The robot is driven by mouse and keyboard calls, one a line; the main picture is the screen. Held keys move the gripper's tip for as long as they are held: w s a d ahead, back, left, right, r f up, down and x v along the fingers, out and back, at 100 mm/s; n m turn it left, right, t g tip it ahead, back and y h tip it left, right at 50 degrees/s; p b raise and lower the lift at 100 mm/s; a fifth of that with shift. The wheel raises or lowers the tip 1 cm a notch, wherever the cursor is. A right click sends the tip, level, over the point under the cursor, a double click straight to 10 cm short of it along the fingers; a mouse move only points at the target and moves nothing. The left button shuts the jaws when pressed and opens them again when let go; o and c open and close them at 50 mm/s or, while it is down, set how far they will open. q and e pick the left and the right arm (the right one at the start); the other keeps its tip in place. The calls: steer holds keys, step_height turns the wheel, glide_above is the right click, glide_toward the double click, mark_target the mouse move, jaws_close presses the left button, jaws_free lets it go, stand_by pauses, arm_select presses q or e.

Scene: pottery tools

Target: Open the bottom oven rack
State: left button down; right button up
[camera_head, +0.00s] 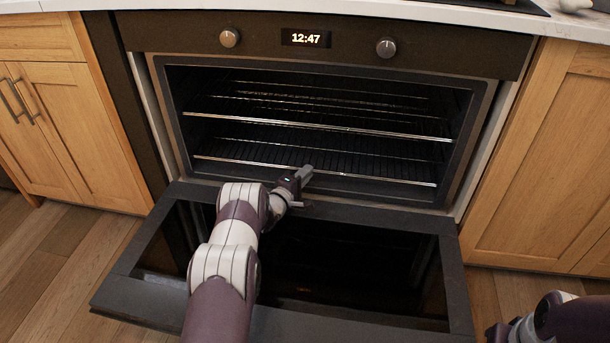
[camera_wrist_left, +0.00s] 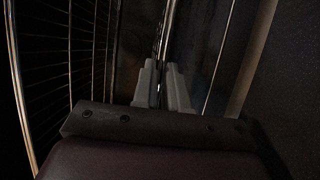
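The oven (camera_head: 320,110) is open, with its door (camera_head: 345,265) folded down. The bottom rack (camera_head: 395,180) sits inside the oven, below the upper rack (camera_head: 320,127). My left gripper (camera_head: 304,173) reaches over the door to the front bar of the bottom rack. In the left wrist view, its two grey fingers (camera_wrist_left: 165,78) are close together, with a bright metal bar (camera_wrist_left: 166,35) running between them. It looks shut on that bar. My right gripper (camera_head: 508,331) shows only partly at the bottom right, and its fingers cannot be made out.
The lowered door lies in front of the oven, under my left arm. Wooden cabinets stand at left (camera_head: 70,130) and right (camera_head: 545,160). A control panel with two knobs (camera_head: 386,47) is above the oven. Wooden floor (camera_head: 45,250) is free at left.

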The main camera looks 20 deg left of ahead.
arm_select(q)
steer(key=s+p, duration=0.2)
steer(key=s+d+p, duration=0.1)
steer(key=s+p, duration=0.1)
steer(key=s+r+p, duration=0.1)
steer(key=s+p, duration=0.1)
steer(key=shift+s+d+p, duration=0.3)
steer(key=shift+d, duration=0.05)
steer(key=s+d+p, duration=0.1)
steer(key=s+p, duration=0.1)
steer(key=s, duration=0.2)
steer(key=s+d+p, duration=0.1)
steer(key=s+p, duration=0.1)
steer(key=s, duration=0.2)
steer(key=s+d+p, duration=0.1)
steer(key=s, duration=0.3)
steer(key=shift+s+d+f+p, duration=0.1)
steer(key=shift+s+f+p, duration=0.1)
steer(key=shift+f+p, duration=0.2)
steer(key=shift+s+d+f, duration=0.15)
steer(key=shift+s+d, duration=0.05)
steer(key=shift+s, duration=0.35)
steer(key=c, duration=1.2)
jaws_free()
steer(key=shift+o, duration=0.2)
